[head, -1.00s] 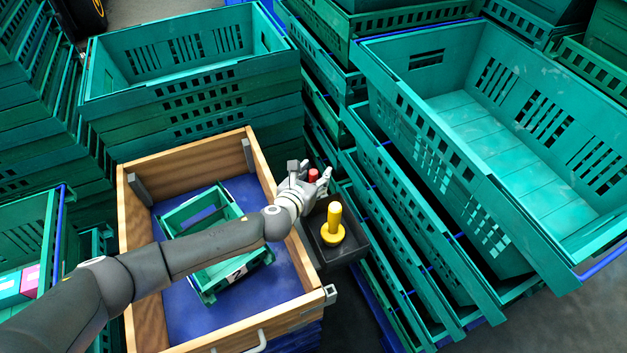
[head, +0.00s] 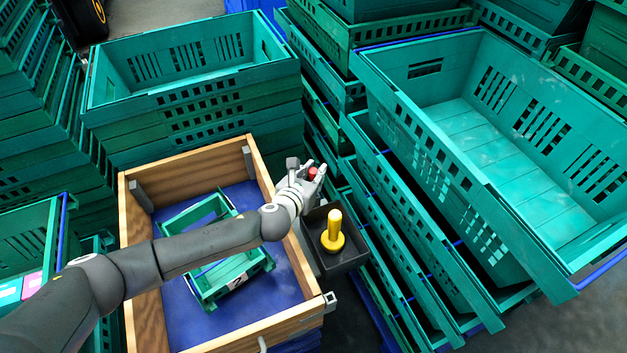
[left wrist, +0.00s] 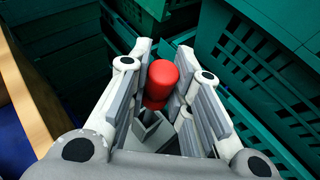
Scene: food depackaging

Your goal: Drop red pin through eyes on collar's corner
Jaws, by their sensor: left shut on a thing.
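My left gripper (head: 309,174) is shut on the red pin (head: 313,173), above the back of the black tray and just outside the collar's right wall. In the left wrist view the pin's rounded red head (left wrist: 162,82) stands up between the fingers of my left gripper (left wrist: 165,90); its lower end is hidden. The wooden collar (head: 146,300) surrounds a blue floor. Its near right corner has a metal fitting (head: 330,301), well apart from the pin. The eyes cannot be made out clearly. My right gripper is not in view.
A black tray (head: 350,262) with a yellow pin (head: 334,228) upright in it adjoins the collar's right side. A small green crate (head: 248,270) stands inside the collar, under my left arm. Stacked green crates (head: 200,110) crowd the back and right (head: 430,150).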

